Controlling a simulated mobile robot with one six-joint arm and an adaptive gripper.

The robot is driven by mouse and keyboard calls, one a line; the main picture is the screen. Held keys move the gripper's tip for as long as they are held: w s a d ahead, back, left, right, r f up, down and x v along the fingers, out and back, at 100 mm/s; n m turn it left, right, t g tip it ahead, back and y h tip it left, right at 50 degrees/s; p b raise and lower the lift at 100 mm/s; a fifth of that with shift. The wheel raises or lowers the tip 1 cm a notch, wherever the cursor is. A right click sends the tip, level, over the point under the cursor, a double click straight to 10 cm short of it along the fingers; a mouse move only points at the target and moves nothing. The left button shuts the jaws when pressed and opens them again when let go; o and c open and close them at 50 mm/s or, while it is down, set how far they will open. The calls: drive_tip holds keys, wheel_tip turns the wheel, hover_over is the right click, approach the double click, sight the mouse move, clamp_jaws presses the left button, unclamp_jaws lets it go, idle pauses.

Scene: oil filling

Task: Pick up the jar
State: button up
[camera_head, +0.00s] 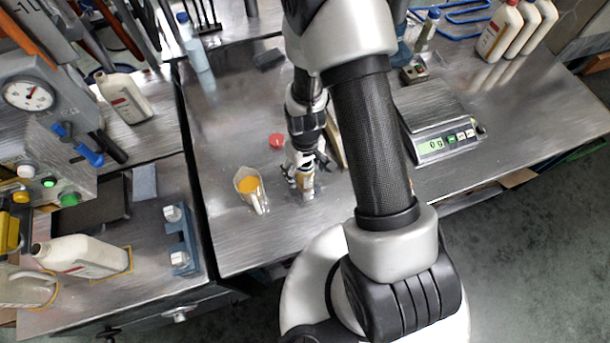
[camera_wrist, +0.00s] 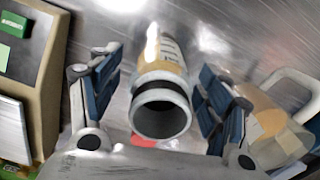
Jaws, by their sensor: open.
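The jar (camera_head: 307,187) stands on the metal bench, small and partly hidden by my gripper in the head view. In the wrist view the jar (camera_wrist: 163,88) shows a round open mouth with a grey rim and a tan label with a white part. My gripper (camera_head: 303,176) is open, and in the wrist view its blue-padded fingers (camera_wrist: 158,92) are on either side of the jar. A gap shows between the left finger and the jar. The right finger looks closer, and I cannot tell whether it touches.
A clear measuring jug (camera_head: 249,186) with orange liquid stands just left of my gripper. A red object (camera_head: 277,141) lies behind. A scale (camera_head: 440,128) reading 0 g is at right. White bottles (camera_head: 498,32) stand at the back right. The bench front is clear.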

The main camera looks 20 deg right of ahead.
drive_tip(key=c, duration=1.2)
drive_tip(key=shift+r, duration=0.2)
